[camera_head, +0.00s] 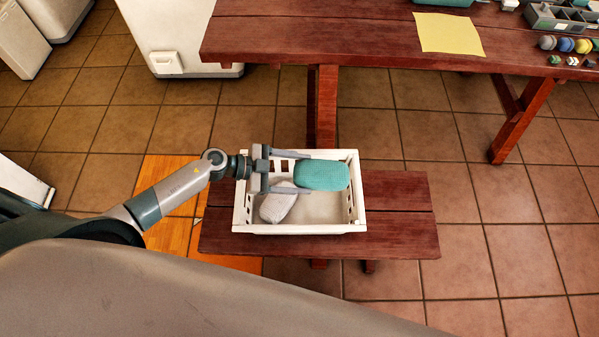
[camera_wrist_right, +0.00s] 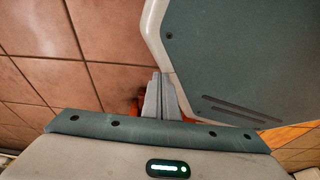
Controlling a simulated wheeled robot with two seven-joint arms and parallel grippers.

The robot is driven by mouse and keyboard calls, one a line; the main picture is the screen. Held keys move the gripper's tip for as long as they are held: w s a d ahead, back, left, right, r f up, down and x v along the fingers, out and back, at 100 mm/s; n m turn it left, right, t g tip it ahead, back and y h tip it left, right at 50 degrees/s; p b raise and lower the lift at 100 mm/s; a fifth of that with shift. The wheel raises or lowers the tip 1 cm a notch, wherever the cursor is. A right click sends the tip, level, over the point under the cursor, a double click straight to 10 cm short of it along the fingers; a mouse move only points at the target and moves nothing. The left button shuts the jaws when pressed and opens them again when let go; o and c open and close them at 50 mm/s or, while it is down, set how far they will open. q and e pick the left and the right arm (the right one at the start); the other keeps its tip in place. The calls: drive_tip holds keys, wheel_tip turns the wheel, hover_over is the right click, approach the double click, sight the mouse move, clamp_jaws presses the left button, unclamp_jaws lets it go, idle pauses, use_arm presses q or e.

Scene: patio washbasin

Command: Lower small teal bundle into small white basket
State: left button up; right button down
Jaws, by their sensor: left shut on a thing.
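The small teal bundle (camera_head: 325,177) is a rounded, knitted-looking block in the head view. My left gripper (camera_head: 306,172) is shut on it, with one finger on each side of its left end. The small white basket (camera_head: 300,229) is an open crate with slotted walls, directly below the bundle in the picture. The bundle overlaps the basket's far right part; I cannot tell its exact height over the basket floor. My right gripper (camera_wrist_right: 161,97) shows in the right wrist view with its fingers together and nothing between them.
A whitish bundle (camera_head: 279,204) lies in the basket's left part. The basket stands on a red wooden bench (camera_head: 400,215). A larger red table (camera_head: 350,40) behind carries a yellow sheet (camera_head: 449,34), a grey tray (camera_head: 560,18) and several small items. Tiled floor is clear at right.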

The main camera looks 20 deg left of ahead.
use_arm(q)
wheel_tip(320, 180, down, 2)
drive_tip(key=shift+f+b, duration=0.1)
drive_tip(key=shift+b, duration=1.1)
drive_tip(key=shift+f, duration=0.1)
use_arm(e)
drive_tip(key=w+a+r+t+y, duration=0.1)
drive_tip(key=w+a+r+t, duration=0.2)
drive_tip(key=w, duration=0.7)
drive_tip(key=shift+a, duration=0.6)
use_arm(q)
drive_tip(key=shift+w+d+p, duration=0.35)
drive_tip(key=shift+d+p, duration=0.15)
drive_tip(key=shift+d, duration=0.35)
use_arm(e)
drive_tip(key=shift+r, duration=0.6)
drive_tip(key=shift+s+f, duration=0.15)
drive_tip(key=shift+s, duration=0.05)
